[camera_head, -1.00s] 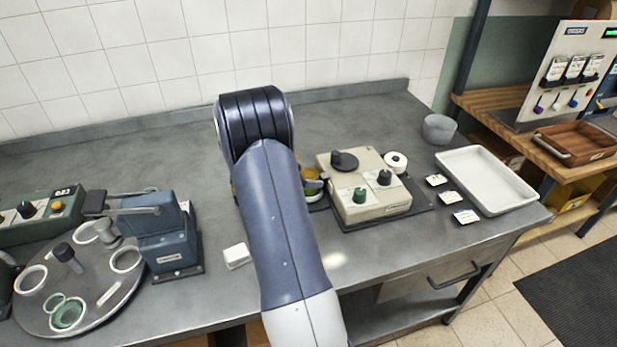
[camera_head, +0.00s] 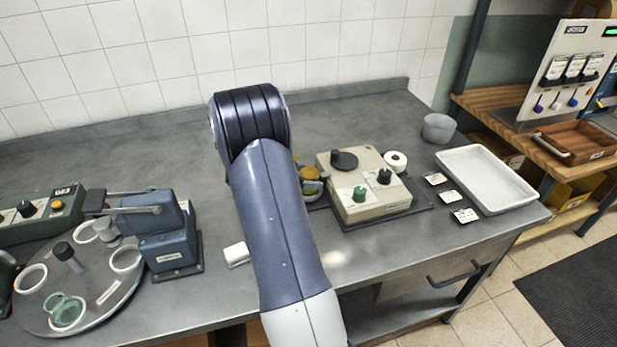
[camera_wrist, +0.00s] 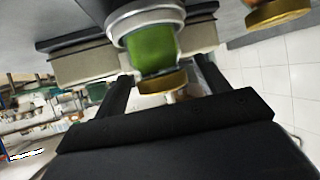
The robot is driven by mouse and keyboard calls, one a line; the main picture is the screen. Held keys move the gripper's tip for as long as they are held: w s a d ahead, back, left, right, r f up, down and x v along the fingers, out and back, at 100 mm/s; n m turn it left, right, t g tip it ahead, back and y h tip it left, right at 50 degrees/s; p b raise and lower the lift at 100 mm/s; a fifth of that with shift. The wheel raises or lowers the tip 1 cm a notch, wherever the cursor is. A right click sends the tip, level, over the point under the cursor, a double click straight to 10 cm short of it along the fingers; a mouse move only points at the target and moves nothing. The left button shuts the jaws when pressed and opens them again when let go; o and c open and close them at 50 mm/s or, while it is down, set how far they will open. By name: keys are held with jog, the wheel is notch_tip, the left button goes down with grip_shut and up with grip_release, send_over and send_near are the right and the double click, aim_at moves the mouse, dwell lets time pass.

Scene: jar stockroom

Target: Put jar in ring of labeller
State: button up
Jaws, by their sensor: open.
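A jar with green contents (camera_wrist: 152,56) and a gold lid shows in the wrist view, which looks upside down. A pale grey ring (camera_wrist: 146,18) surrounds the jar's end away from the lid. My gripper (camera_wrist: 163,84) is open, with one finger on each side of the lid; I cannot tell whether they touch it. The beige labeller (camera_head: 368,205), with dark and green knobs, stands right of my arm in the head view. A gold lid (camera_head: 309,173) shows beside my arm there; my gripper is hidden.
A second gold-lidded jar (camera_wrist: 278,16) is partly seen in the wrist view. A round turntable (camera_head: 105,302) with rings and a blue press (camera_head: 168,235) stand left. A white tray (camera_head: 487,180) and small cards are right.

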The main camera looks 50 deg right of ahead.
jog(key=v, duration=1.1)
jog(key=shift+b, duration=0.3)
jog(key=shift+f, duration=0.1)
jog(key=shift+c, duration=0.5)
